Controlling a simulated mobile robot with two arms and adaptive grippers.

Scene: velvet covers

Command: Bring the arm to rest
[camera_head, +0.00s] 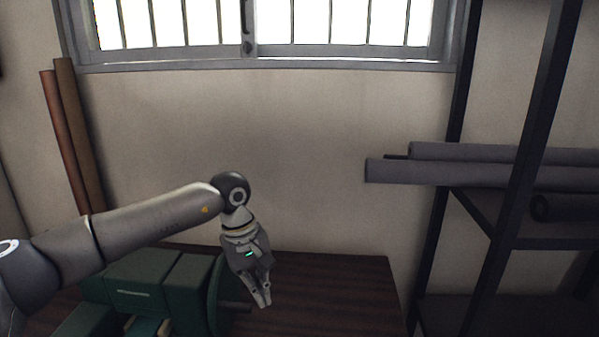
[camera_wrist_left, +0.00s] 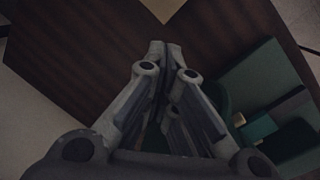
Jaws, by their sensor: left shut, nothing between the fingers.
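My left arm comes in from the left in the head view, and its gripper (camera_head: 264,302) hangs fingers down over the dark wooden table (camera_head: 340,290). The fingertips are together with nothing between them. In the left wrist view the shut fingers (camera_wrist_left: 165,46) point at the dark table top (camera_wrist_left: 95,60). The gripper is just right of a green machine (camera_head: 185,285) with a round green disc facing it. I cannot tell the exact gap between them. My right gripper is in neither view.
A dark metal shelf rack (camera_head: 540,110) stands at the right with grey rolls (camera_head: 470,172) sticking out to the left. Brown rolls (camera_head: 68,130) lean on the wall at the left. A barred window (camera_head: 300,25) is above. The table's right part is bare.

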